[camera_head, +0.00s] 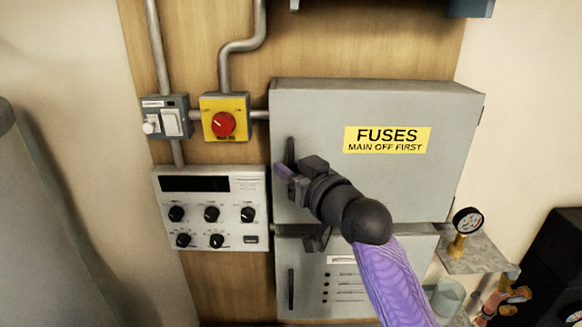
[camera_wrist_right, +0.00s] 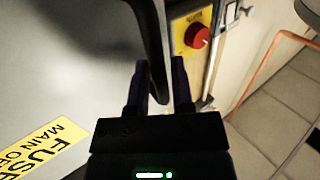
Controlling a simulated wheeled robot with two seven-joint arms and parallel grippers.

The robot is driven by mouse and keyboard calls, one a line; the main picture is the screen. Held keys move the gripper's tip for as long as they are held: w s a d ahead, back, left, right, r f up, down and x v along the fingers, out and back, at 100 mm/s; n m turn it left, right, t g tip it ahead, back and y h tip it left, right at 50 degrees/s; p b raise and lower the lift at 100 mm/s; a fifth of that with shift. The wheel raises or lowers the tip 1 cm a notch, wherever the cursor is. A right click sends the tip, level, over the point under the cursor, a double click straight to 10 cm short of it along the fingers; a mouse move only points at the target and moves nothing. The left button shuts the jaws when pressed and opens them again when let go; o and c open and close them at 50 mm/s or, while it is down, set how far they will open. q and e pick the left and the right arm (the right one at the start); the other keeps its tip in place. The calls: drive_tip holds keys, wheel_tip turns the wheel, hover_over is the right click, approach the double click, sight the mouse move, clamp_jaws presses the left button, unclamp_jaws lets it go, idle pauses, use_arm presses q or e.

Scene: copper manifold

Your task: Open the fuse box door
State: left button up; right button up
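The grey fuse box (camera_head: 312,100) hangs on a wooden board, its door closed, with a yellow "FUSES MAIN OFF FIRST" label (camera_head: 387,140). A dark upright handle (camera_head: 290,151) is at the door's left edge. My right gripper (camera_head: 284,171) is at the handle's lower part, its arm coming from the lower right. In the right wrist view, the handle (camera_wrist_right: 154,35) runs down between the two fingers of my right gripper (camera_wrist_right: 160,82). Whether both fingers press on it cannot be told. My left gripper is not in view.
Left of the box are a yellow switch with a red knob (camera_head: 223,124), a grey switch (camera_head: 168,121) and a white knob panel (camera_head: 212,183). A lower grey box (camera_head: 308,262) sits beneath. A gauge (camera_head: 467,221) stands at the right.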

clamp_jaws()
idle(1.2)
